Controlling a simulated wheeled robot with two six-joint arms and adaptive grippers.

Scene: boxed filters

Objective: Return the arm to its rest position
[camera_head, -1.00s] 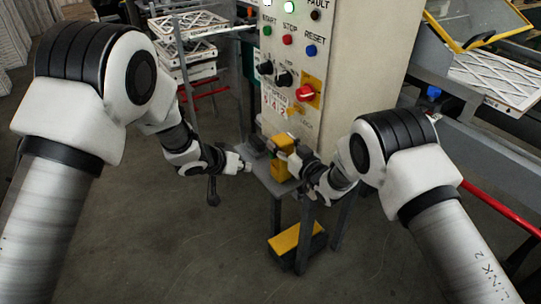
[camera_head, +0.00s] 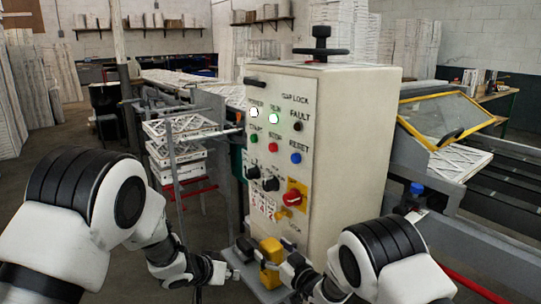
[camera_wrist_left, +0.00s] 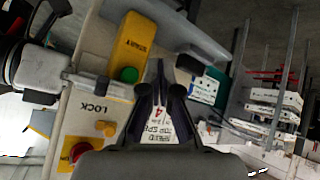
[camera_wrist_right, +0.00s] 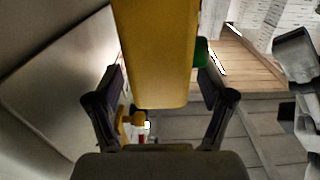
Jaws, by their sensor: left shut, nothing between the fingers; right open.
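My left gripper (camera_head: 234,274) is shut and empty beside the small stand in front of the control cabinet. In the left wrist view its closed fingertips (camera_wrist_left: 160,78) point at the scene, with nothing between them. A yellow box (camera_head: 270,262) with a green button stands on the stand; it also shows in the left wrist view (camera_wrist_left: 134,42). My right gripper (camera_head: 288,270) is open at the right side of this box. In the right wrist view the yellow box (camera_wrist_right: 155,50) appears between the spread fingers (camera_wrist_right: 160,90); I cannot tell whether they touch it.
The control cabinet (camera_head: 345,150), with buttons and a red knob (camera_head: 293,198), stands just behind the grippers. A rack of framed filters (camera_head: 178,150) is to the left. A conveyor with a yellow-framed guard (camera_head: 445,108) is to the right. Floor at left is open.

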